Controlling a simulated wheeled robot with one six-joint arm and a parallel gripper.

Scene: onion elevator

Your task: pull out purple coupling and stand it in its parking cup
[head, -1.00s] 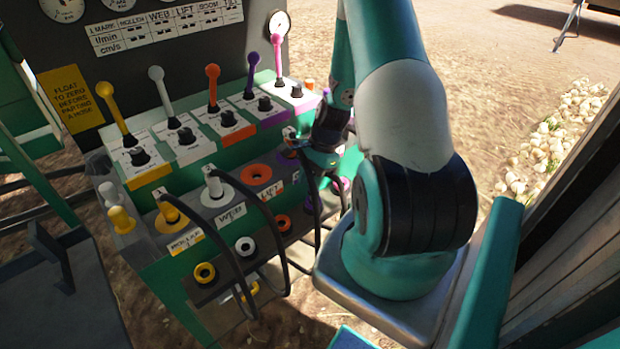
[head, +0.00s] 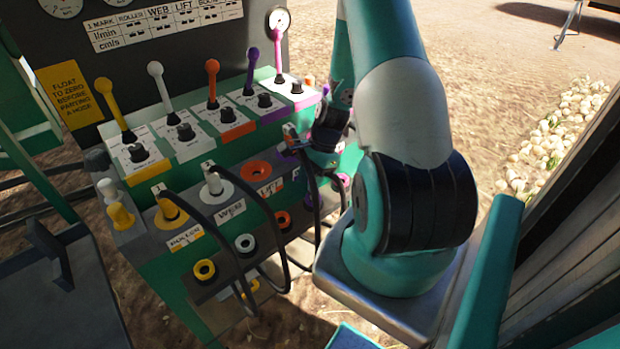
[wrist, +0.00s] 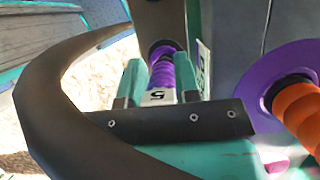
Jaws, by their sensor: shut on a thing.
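My gripper (wrist: 155,85) is shut on the purple coupling (wrist: 184,78), with one teal finger on each side of it. The coupling has a white band with a dark "5", and its far end points to a dark purple part by a grey panel. I cannot tell whether that end is seated or free. In the head view my gripper (head: 318,146) is at the right end of the coupling row, and the arm largely hides the coupling. Of the lower-row cups, a purple ring (head: 343,180) shows at the right end.
An orange coupling (wrist: 298,108) sits in a purple-ringed socket (wrist: 262,75) beside my gripper. A thick dark hose (wrist: 45,75) curves around the left. Yellow (head: 170,206) and white (head: 214,181) couplings stand in the row. The orange-ringed socket (head: 257,170) looks empty. Coloured levers (head: 212,85) rise behind.

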